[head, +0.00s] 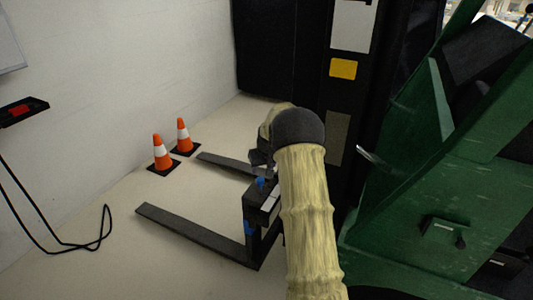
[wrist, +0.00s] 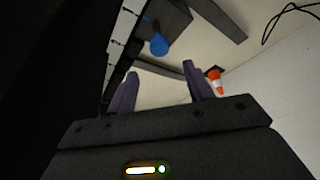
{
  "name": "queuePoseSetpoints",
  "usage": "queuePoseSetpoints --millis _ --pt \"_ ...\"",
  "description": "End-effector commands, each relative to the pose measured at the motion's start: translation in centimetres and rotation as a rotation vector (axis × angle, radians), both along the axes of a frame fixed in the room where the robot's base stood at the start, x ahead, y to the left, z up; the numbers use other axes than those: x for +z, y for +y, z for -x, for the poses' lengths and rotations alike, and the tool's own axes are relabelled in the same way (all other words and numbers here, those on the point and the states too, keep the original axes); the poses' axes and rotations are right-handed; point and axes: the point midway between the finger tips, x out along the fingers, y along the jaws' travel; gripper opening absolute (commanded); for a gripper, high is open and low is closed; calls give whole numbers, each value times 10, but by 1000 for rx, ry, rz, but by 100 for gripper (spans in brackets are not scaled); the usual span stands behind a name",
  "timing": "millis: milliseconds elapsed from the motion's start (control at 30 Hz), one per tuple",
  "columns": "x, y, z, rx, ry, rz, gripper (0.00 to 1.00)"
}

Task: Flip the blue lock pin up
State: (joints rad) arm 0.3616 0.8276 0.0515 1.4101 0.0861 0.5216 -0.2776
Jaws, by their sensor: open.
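A small blue lock pin (head: 261,183) sits on top of the black fork carriage (head: 262,204) of the lift. It also shows in the wrist view (wrist: 158,45), just beyond my fingertips and slightly left of the middle between them. My gripper (head: 260,158) is close above and behind the pin in the head view, partly hidden by my arm. In the wrist view my gripper (wrist: 161,72) has its two dark fingers spread wide, with nothing between them. No contact with the pin shows. A second blue piece (head: 249,229) is lower on the carriage.
Two black forks (head: 190,232) reach left over the pale floor. Two orange cones (head: 161,153) stand near the white wall. A black cable (head: 95,243) lies at left. The black mast (head: 350,110) and green truck body (head: 440,210) stand close on the right.

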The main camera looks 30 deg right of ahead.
Motion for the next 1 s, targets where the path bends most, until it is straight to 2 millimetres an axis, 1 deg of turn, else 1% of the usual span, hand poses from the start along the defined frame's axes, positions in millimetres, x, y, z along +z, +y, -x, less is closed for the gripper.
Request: queuePoseSetpoints --millis 33,200,300,433,600,1000 --pt "12 0 4 0 -3 1 51" --pt "44 2 17 0 -3 1 51" --pt "61 2 24 -1 -2 1 51" --pt "77 3 31 -1 -2 1 51" --pt "85 4 35 -1 1 -1 51" --pt "84 4 35 0 0 0 51"
